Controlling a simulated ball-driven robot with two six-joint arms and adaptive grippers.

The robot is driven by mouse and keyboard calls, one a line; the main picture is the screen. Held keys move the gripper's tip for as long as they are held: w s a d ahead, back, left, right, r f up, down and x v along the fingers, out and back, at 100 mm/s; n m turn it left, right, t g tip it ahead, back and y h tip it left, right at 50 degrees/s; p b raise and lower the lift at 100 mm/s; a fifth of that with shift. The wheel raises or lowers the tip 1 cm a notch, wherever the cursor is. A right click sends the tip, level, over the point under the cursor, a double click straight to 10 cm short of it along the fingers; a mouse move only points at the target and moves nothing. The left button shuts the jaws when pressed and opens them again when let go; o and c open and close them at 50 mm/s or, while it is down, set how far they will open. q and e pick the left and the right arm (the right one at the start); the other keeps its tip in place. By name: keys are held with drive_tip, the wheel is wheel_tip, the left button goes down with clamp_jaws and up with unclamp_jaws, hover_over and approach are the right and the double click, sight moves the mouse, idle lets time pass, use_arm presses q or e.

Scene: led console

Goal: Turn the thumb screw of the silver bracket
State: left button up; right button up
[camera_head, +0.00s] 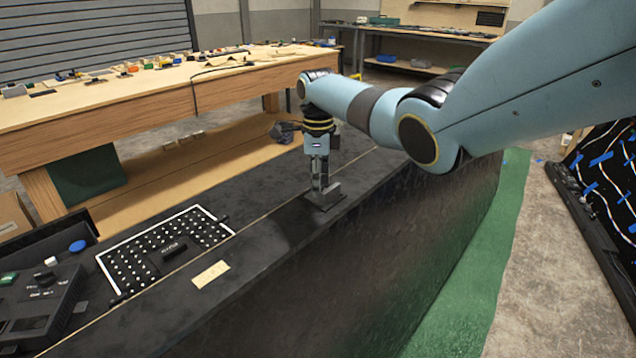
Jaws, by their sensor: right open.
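My right gripper (320,176) points straight down over the far part of the dark console top (255,265). The silver bracket (325,198) stands on the console directly under it, a small grey block on a dark base. The fingers are at the bracket's upper part, and the gripper is open. The thumb screw is too small and too covered by the fingers to make out. I cannot tell whether the fingers touch the bracket. My left gripper is not in view.
A white-framed LED panel (108,262) with many white dots lies on the console at left. A tan label (211,274) is in front of it. A black control box (40,305) is at the lower left. A wooden workbench (150,98) with small parts stands behind.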

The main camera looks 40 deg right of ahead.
drive_tip(key=shift+f, duration=0.1)
clamp_jaws()
idle(0.3)
drive_tip(key=shift+m+p, duration=1)
drive_tip(key=shift+r+m+p, duration=0.2)
drive_tip(key=shift+m+p, duration=0.35)
drive_tip(key=shift+m, duration=0.25)
drive_tip(key=shift+m+p, duration=0.6)
drive_tip(key=shift+m, duration=0.6)
drive_tip(key=shift+f+m+p, duration=0.15)
drive_tip(key=shift+m+p, duration=0.25)
drive_tip(key=shift+m, duration=1.2)
drive_tip(key=shift+w+d, duration=0.1)
